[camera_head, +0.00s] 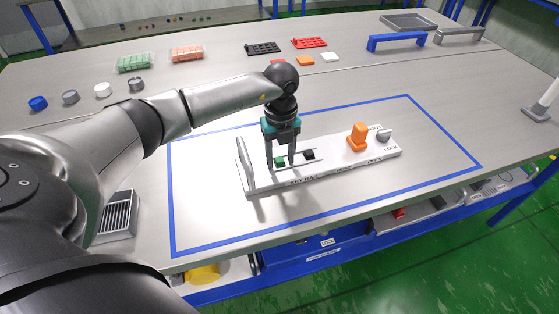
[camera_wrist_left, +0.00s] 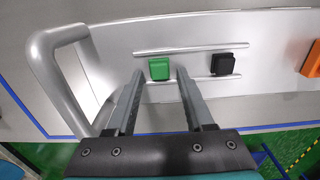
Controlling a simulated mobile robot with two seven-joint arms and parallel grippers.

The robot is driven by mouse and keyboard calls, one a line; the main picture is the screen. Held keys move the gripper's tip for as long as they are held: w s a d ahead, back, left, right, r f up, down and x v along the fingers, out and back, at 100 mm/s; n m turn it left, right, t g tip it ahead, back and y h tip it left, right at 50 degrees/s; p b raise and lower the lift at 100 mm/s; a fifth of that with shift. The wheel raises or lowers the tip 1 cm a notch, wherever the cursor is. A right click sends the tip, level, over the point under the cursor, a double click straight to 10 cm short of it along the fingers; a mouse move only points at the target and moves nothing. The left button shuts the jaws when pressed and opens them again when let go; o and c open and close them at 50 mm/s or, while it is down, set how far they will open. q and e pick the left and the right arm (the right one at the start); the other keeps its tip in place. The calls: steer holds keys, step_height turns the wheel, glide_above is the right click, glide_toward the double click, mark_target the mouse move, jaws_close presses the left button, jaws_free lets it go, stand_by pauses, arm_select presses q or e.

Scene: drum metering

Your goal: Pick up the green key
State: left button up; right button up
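The green key (camera_head: 280,161) is a small square block on the white board (camera_head: 340,172), between two thin rails. It also shows in the left wrist view (camera_wrist_left: 159,69). My left gripper (camera_head: 283,160) points down over it from above. In the left wrist view its fingers (camera_wrist_left: 157,75) are apart, one on each side of the green key. I see no clear contact between fingers and key. A black key (camera_head: 309,155) sits to the right of the green one and shows in the left wrist view (camera_wrist_left: 223,64). My right gripper is not in view.
A grey handle (camera_head: 243,160) rises at the board's left end, close to the left gripper. An orange knob (camera_head: 357,137) and a grey knob (camera_head: 383,135) stand at its right end. Blue tape (camera_head: 290,119) frames the board. Several small caps and trays lie farther back.

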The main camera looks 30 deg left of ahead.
arm_select(q)
jaws_close()
stand_by(0.3)
steer(key=shift+r, duration=0.1)
